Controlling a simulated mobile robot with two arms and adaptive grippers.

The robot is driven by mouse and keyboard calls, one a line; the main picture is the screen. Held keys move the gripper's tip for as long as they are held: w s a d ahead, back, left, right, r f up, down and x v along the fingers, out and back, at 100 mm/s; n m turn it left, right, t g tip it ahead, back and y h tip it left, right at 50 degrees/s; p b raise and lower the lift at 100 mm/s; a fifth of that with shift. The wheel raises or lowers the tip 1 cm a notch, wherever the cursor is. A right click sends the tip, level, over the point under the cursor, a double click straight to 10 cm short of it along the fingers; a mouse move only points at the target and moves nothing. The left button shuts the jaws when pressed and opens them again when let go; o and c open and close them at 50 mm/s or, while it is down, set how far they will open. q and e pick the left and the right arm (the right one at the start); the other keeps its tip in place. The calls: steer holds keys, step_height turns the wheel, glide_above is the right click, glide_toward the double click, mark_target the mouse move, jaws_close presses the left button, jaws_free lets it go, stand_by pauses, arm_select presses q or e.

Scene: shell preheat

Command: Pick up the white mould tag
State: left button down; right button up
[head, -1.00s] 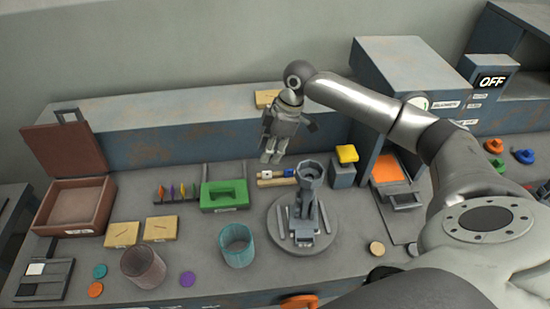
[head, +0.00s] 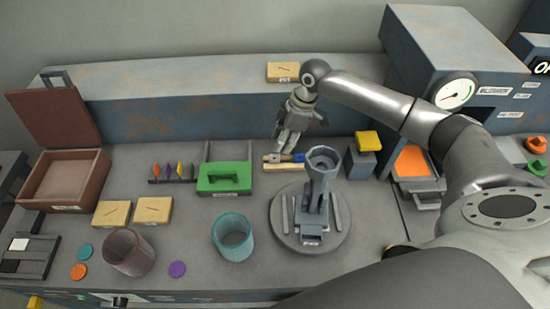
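A small wooden rack (head: 282,168) stands at the middle back of the bench, with a small white piece (head: 272,158) at its left and a blue piece (head: 298,157) at its right. The white piece may be the white mould tag; it is too small to be sure. My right gripper (head: 286,147) points down just above the rack, between the white and blue pieces. The finger gap is too small to read, and I cannot tell whether it touches anything. My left gripper is not in view.
A round turntable (head: 335,243) with a grey fixture stands in front. A yellow-topped post (head: 368,141) is close on the right. Two cups (head: 129,252) stand near the front edge.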

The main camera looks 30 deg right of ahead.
mark_target(275, 155)
steer(key=shift+a+f, duration=0.25)
steer(key=shift+f, duration=0.3)
steer(key=p+x, duration=0.1)
steer(key=x, duration=0.4)
steer(key=shift+p, duration=0.35)
jaws_close()
